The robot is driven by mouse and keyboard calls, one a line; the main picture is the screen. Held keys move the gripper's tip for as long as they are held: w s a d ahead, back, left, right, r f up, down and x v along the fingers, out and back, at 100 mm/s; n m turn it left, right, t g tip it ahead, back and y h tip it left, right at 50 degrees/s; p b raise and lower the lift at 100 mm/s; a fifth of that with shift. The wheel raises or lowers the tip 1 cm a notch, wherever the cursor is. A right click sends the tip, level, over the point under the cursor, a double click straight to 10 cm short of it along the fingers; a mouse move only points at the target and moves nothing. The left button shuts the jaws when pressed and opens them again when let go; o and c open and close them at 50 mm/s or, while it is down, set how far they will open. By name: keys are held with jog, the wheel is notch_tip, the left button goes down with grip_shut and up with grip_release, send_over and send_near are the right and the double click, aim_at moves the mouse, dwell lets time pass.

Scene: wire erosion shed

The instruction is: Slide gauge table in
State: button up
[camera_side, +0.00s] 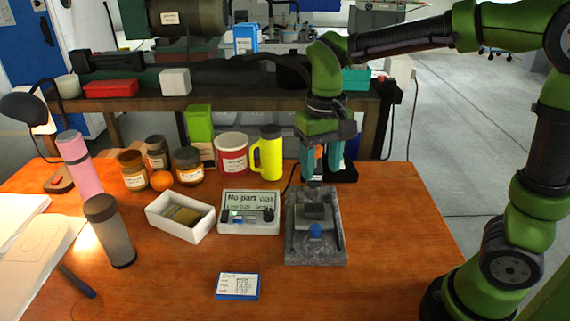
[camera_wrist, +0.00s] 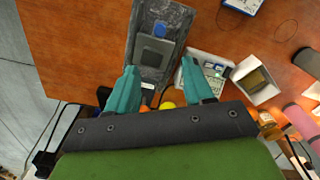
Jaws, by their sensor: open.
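The gauge table (camera_side: 313,211) is a small dark grey block with a lighter top and a blue knob (camera_side: 315,231) at its near side. It sits on a grey stone-like base (camera_side: 300,251). In the wrist view the gauge table (camera_wrist: 155,52) and knob (camera_wrist: 159,28) lie above the fingertips. My gripper (camera_side: 322,170) points down over the far end of the base, with its teal fingers spread and nothing between them. In the wrist view my gripper (camera_wrist: 159,70) shows a wide gap. I cannot tell its exact height above the base.
A white display box (camera_side: 250,222) reading "No part" stands left of the base. Farther left is a white tray (camera_side: 165,224) with a brownish block. A yellow jug (camera_side: 269,153), red tin (camera_side: 231,153) and jars stand behind. The wooden table (camera_side: 390,220) is clear to the right.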

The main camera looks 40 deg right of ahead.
jog(key=shift+r, duration=0.5)
jog(key=shift+c, duration=0.3)
